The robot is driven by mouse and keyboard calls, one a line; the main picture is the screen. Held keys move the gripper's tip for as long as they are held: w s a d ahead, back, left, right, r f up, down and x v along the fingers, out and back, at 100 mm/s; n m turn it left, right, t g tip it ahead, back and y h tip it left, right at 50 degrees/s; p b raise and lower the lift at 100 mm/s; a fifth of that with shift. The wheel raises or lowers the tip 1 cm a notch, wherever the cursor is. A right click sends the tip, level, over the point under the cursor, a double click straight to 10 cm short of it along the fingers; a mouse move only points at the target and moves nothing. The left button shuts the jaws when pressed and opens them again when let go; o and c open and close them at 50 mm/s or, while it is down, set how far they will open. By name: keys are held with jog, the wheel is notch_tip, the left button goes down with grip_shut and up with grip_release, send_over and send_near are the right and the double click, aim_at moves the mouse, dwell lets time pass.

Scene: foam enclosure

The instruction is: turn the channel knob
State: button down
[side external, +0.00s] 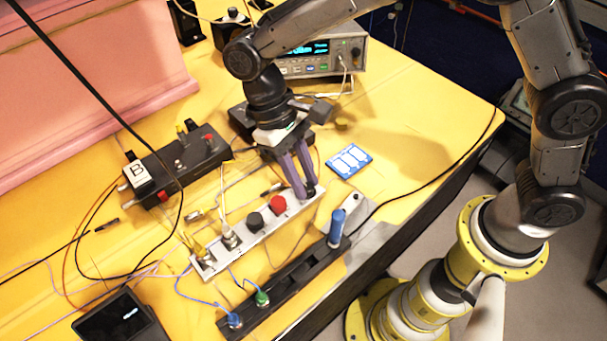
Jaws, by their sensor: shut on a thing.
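A narrow white panel (240,238) lies on the yellow table and carries a black knob (254,221) and a red knob (278,204). My gripper (309,191) points down at the panel's right end, to the right of the red knob. Its purple fingers are shut on a small dark knob there, which I take to be the channel knob. The fingers hide most of it, so I cannot tell its angle.
A black strip (290,284) with a blue-handled plug (337,228) lies in front of the panel. A black box (175,170) marked B stands behind left, and an instrument (318,62) at the back. A blue card (348,161) lies right. Cables cross the left side.

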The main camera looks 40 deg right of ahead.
jog(key=shift+r, duration=0.1)
jog(key=c, duration=0.7)
grip_release()
jog(key=v, duration=1.3)
jog(key=shift+w+r, duration=0.15)
jog(key=shift+r, duration=0.2)
